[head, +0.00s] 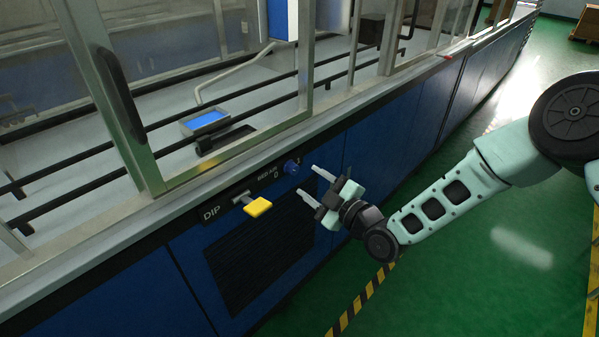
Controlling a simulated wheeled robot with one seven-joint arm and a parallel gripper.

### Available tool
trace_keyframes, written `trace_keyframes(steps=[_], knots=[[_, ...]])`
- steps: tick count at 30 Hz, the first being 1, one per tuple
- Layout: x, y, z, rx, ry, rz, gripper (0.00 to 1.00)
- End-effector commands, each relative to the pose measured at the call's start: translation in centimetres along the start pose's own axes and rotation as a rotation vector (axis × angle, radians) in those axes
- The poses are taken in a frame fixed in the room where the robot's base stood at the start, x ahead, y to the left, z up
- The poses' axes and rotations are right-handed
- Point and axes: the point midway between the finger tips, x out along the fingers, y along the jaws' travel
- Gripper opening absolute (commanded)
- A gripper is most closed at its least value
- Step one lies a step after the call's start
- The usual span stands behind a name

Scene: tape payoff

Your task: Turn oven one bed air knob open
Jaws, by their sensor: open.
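The bed air knob (291,167) is a small blue round knob on the dark panel strip of the blue machine front, beside the lettering "BED AIR". My gripper (308,182) is open and empty, its two pale fingers pointing left toward the panel. The upper fingertip is close to the knob, just right of it in the picture; I cannot tell whether it touches. The knob is not between the fingers as seen here. The marks around the knob are too small to read fully.
A yellow lever handle (257,207) marked DIP sticks out left of the knob. A dark vent grille (262,262) lies below. Glazed frames with a black handle (120,95) stand above the ledge. The green floor (480,235) at right is clear, with striped tape.

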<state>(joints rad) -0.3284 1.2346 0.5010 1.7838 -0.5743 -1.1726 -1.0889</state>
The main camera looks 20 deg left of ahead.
Motion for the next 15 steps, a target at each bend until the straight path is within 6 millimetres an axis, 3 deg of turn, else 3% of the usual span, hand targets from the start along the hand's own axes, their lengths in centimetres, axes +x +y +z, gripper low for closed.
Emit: trace_keyframes(steps=[6, 15], knots=[[3.7, 0.0, -0.1, -0.001, 0.002, 0.001, 0.49], [5.3, 0.0, 0.0, 0.0, 0.0, 0.0, 0.49]])
